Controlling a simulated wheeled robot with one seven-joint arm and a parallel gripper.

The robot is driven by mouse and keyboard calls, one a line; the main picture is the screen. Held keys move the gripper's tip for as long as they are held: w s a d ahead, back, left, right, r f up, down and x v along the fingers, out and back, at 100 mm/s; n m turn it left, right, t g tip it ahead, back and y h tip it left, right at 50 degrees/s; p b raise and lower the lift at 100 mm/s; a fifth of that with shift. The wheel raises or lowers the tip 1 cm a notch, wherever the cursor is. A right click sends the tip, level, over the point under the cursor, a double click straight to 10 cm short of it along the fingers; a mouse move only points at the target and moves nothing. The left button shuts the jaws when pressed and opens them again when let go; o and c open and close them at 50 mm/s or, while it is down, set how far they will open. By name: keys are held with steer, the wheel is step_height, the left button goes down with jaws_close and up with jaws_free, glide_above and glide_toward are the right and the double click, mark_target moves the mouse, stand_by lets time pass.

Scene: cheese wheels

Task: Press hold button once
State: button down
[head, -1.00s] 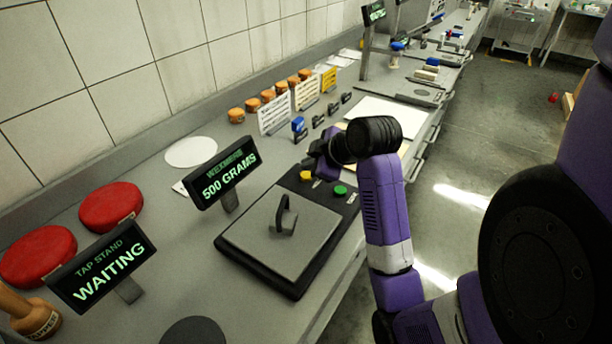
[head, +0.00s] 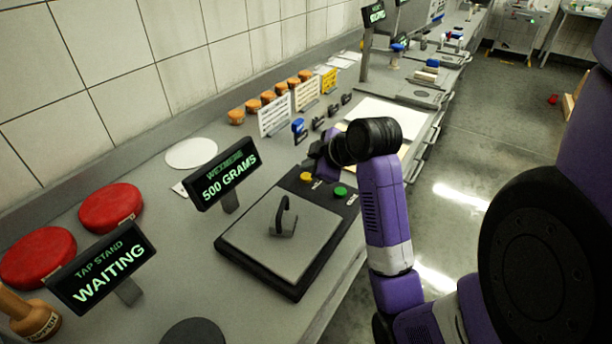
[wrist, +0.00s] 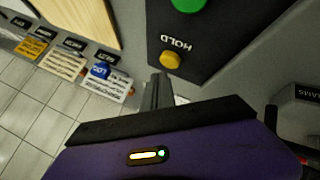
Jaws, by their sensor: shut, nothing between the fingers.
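The hold button is a yellow round button on the dark front panel of the scale (head: 262,240). It shows in the head view (head: 306,177) and in the wrist view (wrist: 170,60), with the word HOLD printed beside it. A green button (head: 341,191) sits next to it and is partly cut off in the wrist view (wrist: 189,4). My gripper (wrist: 158,82) is shut and empty, its tips just below the yellow button in the wrist picture. I cannot tell if they touch the panel. In the head view my arm hides most of the gripper.
A weight with a black handle (head: 283,215) stands on the scale plate. The scale's display (head: 224,180) reads 500 GRAMS. A second display (head: 103,268) reads WAITING. Red cheese wheels (head: 110,208) lie at left.

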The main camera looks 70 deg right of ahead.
steer(key=shift+f, duration=0.15)
stand_by(0.6)
steer(key=shift+f, duration=0.3)
steer(key=shift+f+b, duration=0.3)
steer(key=shift+f, duration=0.1)
stand_by(0.6)
steer(key=shift+r, duration=0.1)
steer(key=shift+r+p, duration=0.75)
steer(key=shift+p, duration=0.15)
step_height(320, 180, up, 5)
steer(key=p, duration=0.5)
stand_by(0.9)
